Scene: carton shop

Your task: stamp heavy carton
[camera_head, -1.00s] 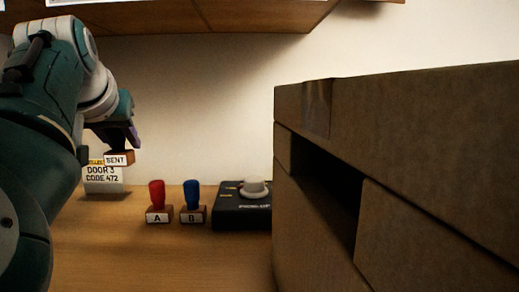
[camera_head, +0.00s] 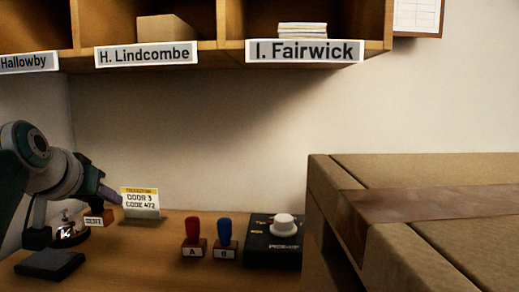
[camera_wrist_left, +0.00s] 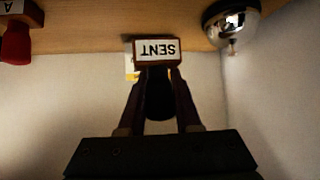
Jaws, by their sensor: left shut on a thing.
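My left gripper (camera_head: 112,196) is at the left of the head view, above the worktop, shut on the dark handle of the SENT stamp (camera_head: 94,221). In the left wrist view the fingers (camera_wrist_left: 158,88) close round the handle, and the stamp's white label (camera_wrist_left: 157,50) reads SENT upside down. A large brown carton (camera_head: 440,225) fills the right of the head view, with a darker tape strip along its top. The held stamp is well apart from it. A black flat pad (camera_head: 50,264) lies at the front left. My right gripper is not in view.
Red stamp A (camera_head: 193,238) and blue stamp B (camera_head: 224,238) stand beside a black dial box (camera_head: 272,245). A DOOR 3 CODE 472 card (camera_head: 140,203) stands behind. A shiny bell (camera_wrist_left: 232,22) is near the gripper. Labelled shelves (camera_head: 232,50) overhang. Bare worktop lies in front of the stamps.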

